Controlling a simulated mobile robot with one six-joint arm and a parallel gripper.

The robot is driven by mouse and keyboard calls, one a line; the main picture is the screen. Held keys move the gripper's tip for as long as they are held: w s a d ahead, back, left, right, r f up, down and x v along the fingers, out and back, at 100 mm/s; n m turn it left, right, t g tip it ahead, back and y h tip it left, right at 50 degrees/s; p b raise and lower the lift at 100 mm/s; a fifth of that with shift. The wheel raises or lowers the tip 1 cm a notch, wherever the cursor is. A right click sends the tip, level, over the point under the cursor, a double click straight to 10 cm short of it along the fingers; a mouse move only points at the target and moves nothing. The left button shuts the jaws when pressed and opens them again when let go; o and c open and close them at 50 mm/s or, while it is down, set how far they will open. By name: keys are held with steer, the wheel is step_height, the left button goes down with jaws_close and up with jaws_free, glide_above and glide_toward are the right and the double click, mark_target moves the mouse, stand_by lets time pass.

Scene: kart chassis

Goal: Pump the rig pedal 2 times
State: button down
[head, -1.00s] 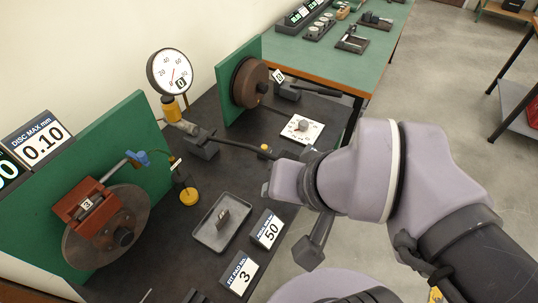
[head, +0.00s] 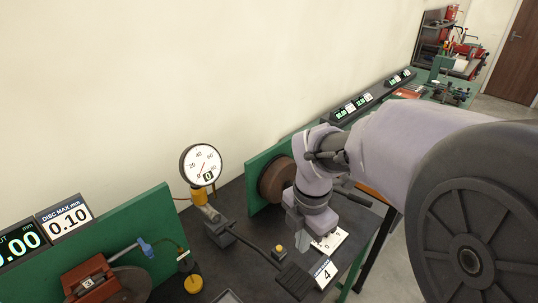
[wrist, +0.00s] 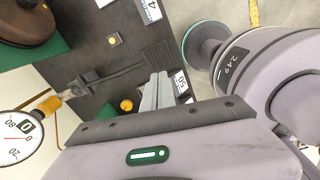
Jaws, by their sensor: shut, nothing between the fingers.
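The rig pedal is a black lever with a flat ribbed pad (head: 293,281); in the wrist view its pad (wrist: 159,56) lies just beyond my fingertips. Its arm runs back to a block beside the pressure gauge (head: 202,165), which has a white dial and a small plate reading 0. The gauge also shows in the wrist view (wrist: 14,138). My gripper (wrist: 157,80) is shut and empty, with its fingers pointing at the pad. Whether they touch the pad I cannot tell.
A brown disc (head: 275,180) on a green panel stands behind the gripper. A red caliper (head: 92,284) with a disc is at the lower left. A yellow button (head: 278,250) and a card reading 4 (head: 324,272) are close to the pedal.

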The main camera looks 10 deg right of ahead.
mark_target(298, 278)
steer(key=shift+w+d+f+n, duration=0.1)
steer(key=shift+w+f+n, duration=0.1)
steer(key=shift+n, duration=0.35)
steer(key=shift+w+f+n, duration=0.15)
steer(key=shift+f+n, duration=0.05)
steer(key=shift+n, duration=0.35)
step_height(298, 278, down, 14)
steer(key=b, duration=0.6)
steer(key=shift+b, duration=0.3)
